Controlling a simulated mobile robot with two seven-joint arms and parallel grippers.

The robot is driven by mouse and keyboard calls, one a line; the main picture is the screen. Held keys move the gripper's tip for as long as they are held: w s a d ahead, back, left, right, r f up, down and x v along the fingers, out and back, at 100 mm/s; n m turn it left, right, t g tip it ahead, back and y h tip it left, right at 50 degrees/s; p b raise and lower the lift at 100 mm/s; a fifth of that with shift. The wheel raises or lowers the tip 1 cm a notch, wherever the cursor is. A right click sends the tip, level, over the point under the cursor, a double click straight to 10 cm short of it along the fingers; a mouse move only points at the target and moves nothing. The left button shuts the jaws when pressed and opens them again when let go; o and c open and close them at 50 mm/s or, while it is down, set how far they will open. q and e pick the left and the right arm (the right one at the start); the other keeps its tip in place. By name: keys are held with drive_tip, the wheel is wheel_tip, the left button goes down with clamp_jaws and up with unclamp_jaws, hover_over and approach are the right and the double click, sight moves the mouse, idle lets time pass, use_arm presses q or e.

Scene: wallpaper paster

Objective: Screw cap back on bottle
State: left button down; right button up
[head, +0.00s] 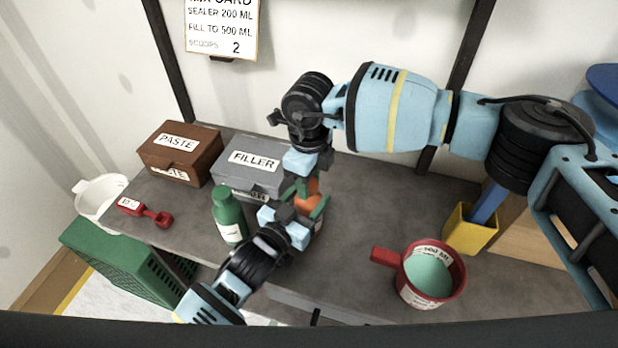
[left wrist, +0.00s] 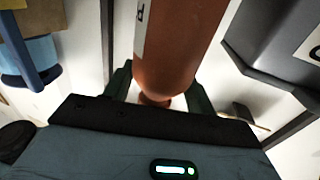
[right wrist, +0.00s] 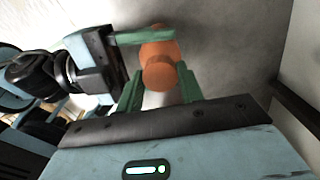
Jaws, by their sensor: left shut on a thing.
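An orange bottle (head: 309,202) stands between my two grippers at the middle of the bench, partly hidden by them. Its orange-brown body and label fill the middle of the left wrist view (left wrist: 178,45). My left gripper (head: 304,212) is shut on the bottle's body from the front. My right gripper (head: 300,186) is above and behind it. In the right wrist view, a round orange end, seemingly the cap (right wrist: 159,76), lies between the spread green fingers at the bottle's end. I cannot tell how the cap sits on the bottle.
A green bottle (head: 229,215) stands close left of my left gripper. The grey filler box (head: 262,180) and brown paste box (head: 180,152) are behind. A red scoop (head: 143,212) lies left. A red measuring cup (head: 448,284) and yellow holder (head: 467,236) stand right.

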drive_tip(key=o, duration=0.5)
drive_tip(key=shift+r, duration=0.1)
wheel_tip(320, 180, up, 12)
idle(0.4)
use_arm(q)
drive_tip(key=shift+c, duration=2.1)
unclamp_jaws()
drive_tip(key=shift+s+a, duration=0.1)
use_arm(e)
drive_tip(key=shift+f, duration=0.2)
